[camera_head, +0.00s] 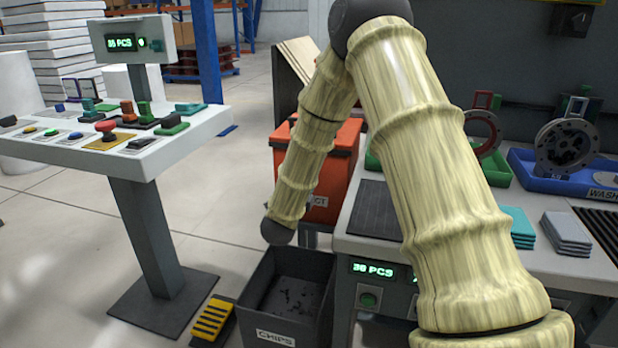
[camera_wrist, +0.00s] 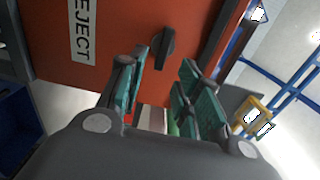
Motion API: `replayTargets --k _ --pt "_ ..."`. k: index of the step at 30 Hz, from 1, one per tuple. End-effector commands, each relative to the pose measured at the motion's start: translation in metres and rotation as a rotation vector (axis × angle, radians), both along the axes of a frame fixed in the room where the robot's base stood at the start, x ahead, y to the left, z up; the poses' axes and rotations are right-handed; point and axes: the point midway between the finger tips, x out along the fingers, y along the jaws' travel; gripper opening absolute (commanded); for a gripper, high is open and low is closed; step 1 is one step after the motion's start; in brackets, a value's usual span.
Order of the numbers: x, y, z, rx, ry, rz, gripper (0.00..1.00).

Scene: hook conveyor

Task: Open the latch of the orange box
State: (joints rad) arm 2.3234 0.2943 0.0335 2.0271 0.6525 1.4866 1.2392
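The orange box (camera_head: 341,160) stands behind my arm in the head view, partly hidden by it. Its orange face with a white REJECT label (camera_wrist: 82,30) fills the upper part of the wrist view (camera_wrist: 120,30). A dark latch knob (camera_wrist: 164,47) sticks out from this face. My gripper (camera_wrist: 160,72) is open, its two teal-padded fingers apart and pointing toward the face, just below the knob in the picture. Nothing is seen between the fingers but background. I cannot tell whether the fingertips touch the box. My gripper is not visible in the head view.
An open dark CHIPS bin (camera_head: 285,335) stands on the floor below my arm, beside a yellow-striped pedal (camera_head: 212,320). A workbench (camera_head: 395,255) with trays is close on the right.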

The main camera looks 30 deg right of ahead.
Motion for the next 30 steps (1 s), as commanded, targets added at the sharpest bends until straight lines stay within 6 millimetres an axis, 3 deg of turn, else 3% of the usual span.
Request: replayTargets --k 6,12,30 --pt "-0.026 0.029 0.000 0.001 0.002 0.001 0.34" --pt "-0.040 0.047 -0.001 0.002 0.001 0.000 0.34" --pt "-0.045 0.052 0.000 0.001 0.001 0.000 0.34"
